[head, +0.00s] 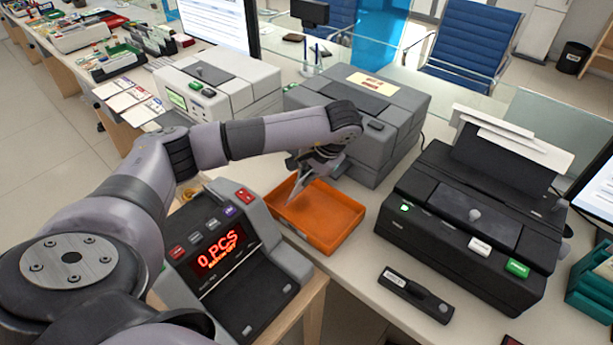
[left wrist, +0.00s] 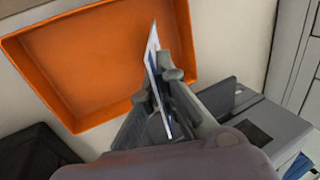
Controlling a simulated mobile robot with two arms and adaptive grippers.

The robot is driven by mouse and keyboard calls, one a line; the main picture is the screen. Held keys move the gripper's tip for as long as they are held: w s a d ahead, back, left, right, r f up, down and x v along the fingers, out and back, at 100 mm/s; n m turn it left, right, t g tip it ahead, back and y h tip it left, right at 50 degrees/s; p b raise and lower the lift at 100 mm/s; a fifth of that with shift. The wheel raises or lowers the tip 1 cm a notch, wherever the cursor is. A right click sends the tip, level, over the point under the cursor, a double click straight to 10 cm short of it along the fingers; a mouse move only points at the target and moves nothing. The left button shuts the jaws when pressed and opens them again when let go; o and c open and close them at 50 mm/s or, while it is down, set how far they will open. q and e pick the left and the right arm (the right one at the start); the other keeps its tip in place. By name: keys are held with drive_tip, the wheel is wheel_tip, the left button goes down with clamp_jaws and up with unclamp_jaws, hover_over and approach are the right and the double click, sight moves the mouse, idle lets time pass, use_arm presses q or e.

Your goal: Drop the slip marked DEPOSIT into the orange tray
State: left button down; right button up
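The orange tray (head: 335,212) lies on the counter in the middle of the head view; it also fills the upper part of the left wrist view (left wrist: 80,62). My left gripper (head: 306,172) is over the tray's far left part, pointing down. In the left wrist view its fingers (left wrist: 163,84) are closed around a thin white paper slip (left wrist: 152,52) with a blue patch, seen nearly edge-on. In the head view the slip (head: 297,190) hangs tilted above the tray. Its print cannot be read. My right gripper is not in view.
A bill counter (head: 215,250) showing "0 PCS" stands left of the tray. A grey machine (head: 385,125) stands behind it and a black printer (head: 470,225) to the right. A small black device (head: 415,297) lies in front. Several other slips (head: 128,100) lie at the far left.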

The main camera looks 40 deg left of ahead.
use_arm(q)
drive_tip(key=c, duration=1.7)
unclamp_jaws()
drive_tip(key=shift+r, duration=0.15)
drive_tip(key=shift+r+p, duration=2.4)
drive_tip(key=shift+r, duration=0.95)
